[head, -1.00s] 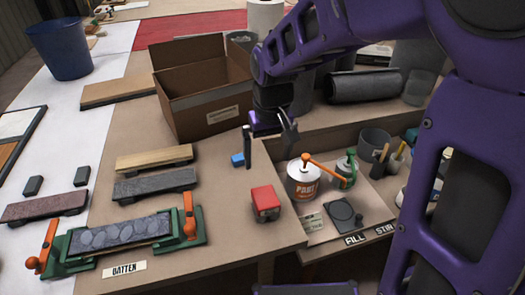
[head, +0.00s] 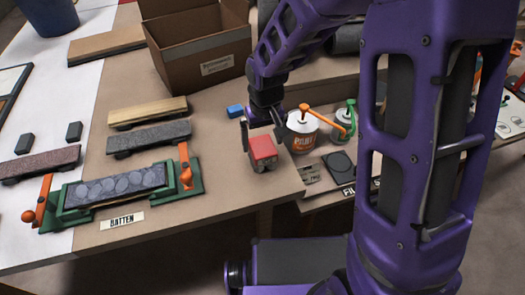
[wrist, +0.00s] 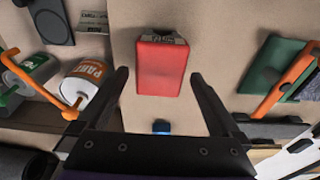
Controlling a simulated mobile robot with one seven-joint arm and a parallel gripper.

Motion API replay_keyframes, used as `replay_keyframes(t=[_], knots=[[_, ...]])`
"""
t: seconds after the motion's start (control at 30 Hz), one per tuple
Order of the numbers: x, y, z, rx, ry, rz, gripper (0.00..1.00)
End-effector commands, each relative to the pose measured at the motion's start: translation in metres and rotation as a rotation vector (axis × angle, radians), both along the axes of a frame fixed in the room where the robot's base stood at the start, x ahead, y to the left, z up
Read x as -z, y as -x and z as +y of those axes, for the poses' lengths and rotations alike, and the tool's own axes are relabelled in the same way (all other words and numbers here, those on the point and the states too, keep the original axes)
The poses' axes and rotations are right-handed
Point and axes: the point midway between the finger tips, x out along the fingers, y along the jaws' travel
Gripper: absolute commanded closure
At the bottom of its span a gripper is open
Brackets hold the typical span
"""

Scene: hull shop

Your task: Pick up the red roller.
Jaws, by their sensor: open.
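The red roller (head: 263,149) shows as a boxy red body on a grey base, resting on the tan bench near its front right corner. In the wrist view the red roller (wrist: 161,66) is upper centre, its grey end pointing up the picture. My gripper (head: 266,133) is open and empty, just above and behind the roller in the head view. In the wrist view my gripper's fingers (wrist: 159,75) appear on either side of the roller's near part, with gaps on both sides. I cannot tell the exact height between them.
A small blue block (head: 235,111) lies behind the roller. A paint can (head: 301,132) with an orange handle stands close on the right. A green clamp fixture (head: 75,216) and sanding blocks lie left; a cardboard box (head: 195,45) stands behind. Bench between fixture and roller is clear.

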Motion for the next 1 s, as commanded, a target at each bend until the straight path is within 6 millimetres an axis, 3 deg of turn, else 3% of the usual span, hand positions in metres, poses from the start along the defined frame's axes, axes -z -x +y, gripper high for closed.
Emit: replay_keyframes(t=[0.03, 0.13, 0.4, 0.9, 0.97, 1.0], knots=[[0.012, 0.001, 0.0, 0.0, 0.0, 0.004, 0.0], [0.025, -0.001, 0.001, 0.001, 0.0, 0.003, 0.0], [0.028, -0.003, 0.001, 0.001, 0.0, -0.001, 0.0], [0.028, -0.003, 0.001, 0.001, 0.0, -0.001, 0.9], [0.028, -0.003, 0.001, 0.001, 0.0, 0.0, 1.0], [0.028, -0.003, 0.001, 0.001, 0.0, -0.001, 1.0]])
